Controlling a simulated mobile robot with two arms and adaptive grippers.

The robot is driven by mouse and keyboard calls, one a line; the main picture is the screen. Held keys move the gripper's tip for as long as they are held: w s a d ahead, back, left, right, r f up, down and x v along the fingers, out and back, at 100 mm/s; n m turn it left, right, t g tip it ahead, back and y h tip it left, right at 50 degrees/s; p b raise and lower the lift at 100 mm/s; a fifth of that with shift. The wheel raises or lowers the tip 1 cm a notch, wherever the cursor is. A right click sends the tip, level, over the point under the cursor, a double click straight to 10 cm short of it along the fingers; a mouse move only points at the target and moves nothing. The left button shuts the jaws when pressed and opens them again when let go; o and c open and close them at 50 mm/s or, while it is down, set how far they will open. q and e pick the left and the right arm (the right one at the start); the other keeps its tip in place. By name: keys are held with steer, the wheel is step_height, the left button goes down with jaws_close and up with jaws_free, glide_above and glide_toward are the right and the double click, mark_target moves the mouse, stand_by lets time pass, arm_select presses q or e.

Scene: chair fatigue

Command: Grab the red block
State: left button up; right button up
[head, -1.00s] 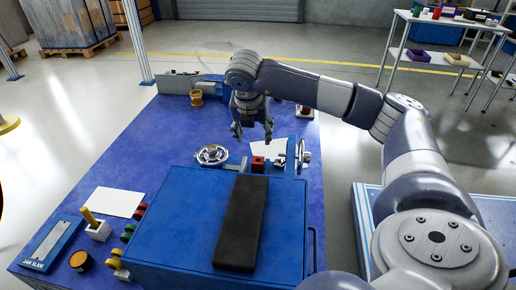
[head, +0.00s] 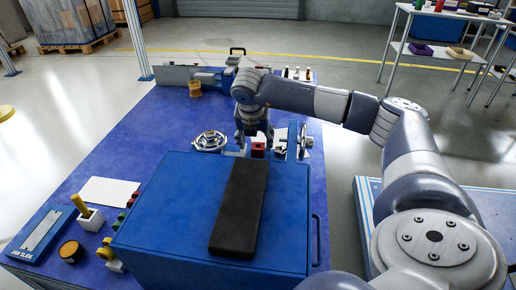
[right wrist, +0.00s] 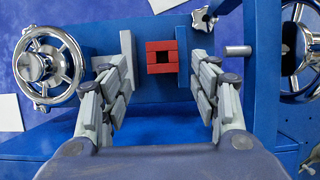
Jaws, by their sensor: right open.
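The red block (head: 258,149) sits on the blue bench behind the large blue box. In the right wrist view the red block (right wrist: 152,57) is square with a dark opening in its middle. My right gripper (head: 254,139) hangs down just beside and behind the block. In the right wrist view my right gripper (right wrist: 161,75) is open, with one finger to each side of the block and a gap between each finger and it. Nothing is between the fingertips except the block farther on. My left gripper is not in view.
A silver handwheel (right wrist: 48,66) stands left of the block and another wheel (head: 305,141) right of it. A grey plate (right wrist: 127,55) stands close to the block's left. The blue box (head: 190,215) with a black pad (head: 238,210) fills the front.

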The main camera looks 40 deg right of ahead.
mark_target(258, 144)
steer(key=x, duration=0.4)
steer(key=shift+d+b, duration=0.35)
steer(key=shift+d, duration=0.05)
jaws_close()
steer(key=shift+w, duration=0.1)
